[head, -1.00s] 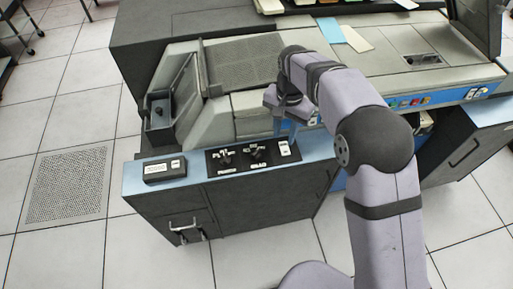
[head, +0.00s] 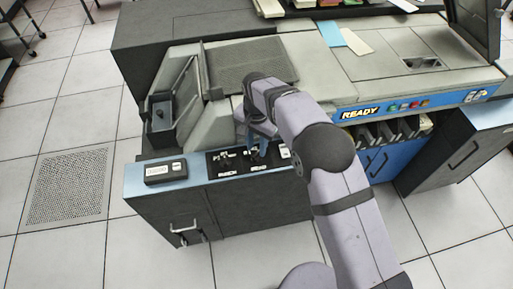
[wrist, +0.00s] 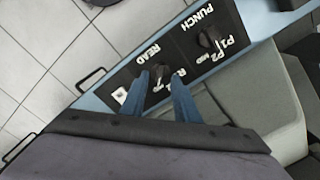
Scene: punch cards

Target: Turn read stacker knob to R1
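The black control panel (head: 230,171) on the blue ledge bears two knobs, with white lettering. The READ knob (wrist: 159,72) is dark and shows between my fingertips in the wrist view, beside the word READ. Its pointer is partly hidden, so I cannot tell its setting. My gripper (wrist: 159,80) is open, its two blue fingers either side of the READ knob; I cannot tell whether they touch it. In the head view my gripper (head: 258,152) is over the right part of the panel and hides that knob. The PUNCH knob (wrist: 206,40) stands clear, next to P1 and P2 labels.
A white switch (head: 285,152) sits right of my gripper on the panel. A small dark box (head: 165,171) is at the ledge's left. The card hopper (head: 160,113) rises behind it. Blue READY strip (head: 360,112) and card pockets (head: 385,132) are to the right.

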